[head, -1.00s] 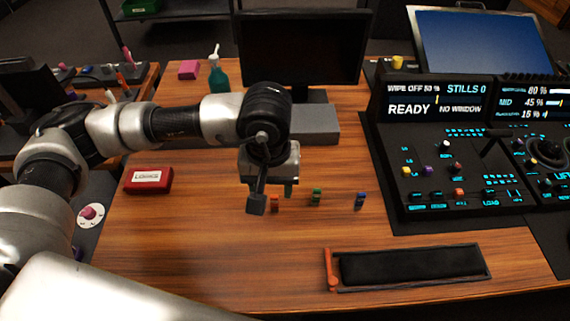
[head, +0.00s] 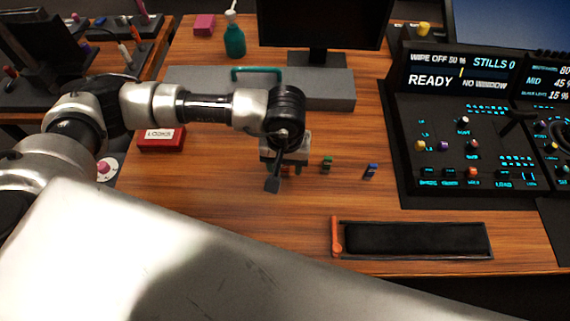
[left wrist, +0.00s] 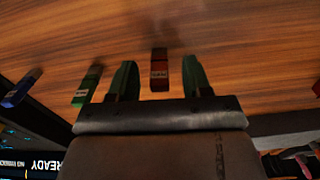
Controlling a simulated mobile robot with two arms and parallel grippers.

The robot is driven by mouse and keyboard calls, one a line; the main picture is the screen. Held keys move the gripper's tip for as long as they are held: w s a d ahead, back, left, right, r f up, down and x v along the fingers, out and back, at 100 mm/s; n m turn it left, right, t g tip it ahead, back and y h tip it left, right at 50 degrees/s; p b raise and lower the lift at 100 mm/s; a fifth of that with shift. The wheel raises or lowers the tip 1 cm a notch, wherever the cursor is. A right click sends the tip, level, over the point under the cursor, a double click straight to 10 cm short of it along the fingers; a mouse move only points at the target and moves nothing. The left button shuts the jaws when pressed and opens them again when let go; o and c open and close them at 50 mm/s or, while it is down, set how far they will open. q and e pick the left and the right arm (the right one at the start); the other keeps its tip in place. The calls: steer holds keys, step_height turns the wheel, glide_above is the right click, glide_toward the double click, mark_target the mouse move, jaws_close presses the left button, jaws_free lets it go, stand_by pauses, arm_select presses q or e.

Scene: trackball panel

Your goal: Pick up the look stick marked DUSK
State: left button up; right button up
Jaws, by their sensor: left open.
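The green one (left wrist: 87,85) and the blue one (left wrist: 21,88) also show in the left wrist view. Each has a small label, too small to read, so I cannot tell which says DUSK. My left gripper (head: 286,177) is open over the red-orange stick, mostly hiding it in the head view. In the left wrist view that stick appears between the fingers (left wrist: 159,80), apart from both. My right gripper is out of view.
A red LOOKS box (head: 161,140) lies left of the gripper. A grey block (head: 335,91) and a monitor (head: 325,22) stand behind. The control panel (head: 470,150) is at right. A black tray (head: 415,240) with an orange handle lies in front. Desk between is clear.

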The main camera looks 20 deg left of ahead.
arm_select(q)
steer(key=shift+f, duration=0.35)
steer(key=shift+c, duration=0.5)
jaws_close()
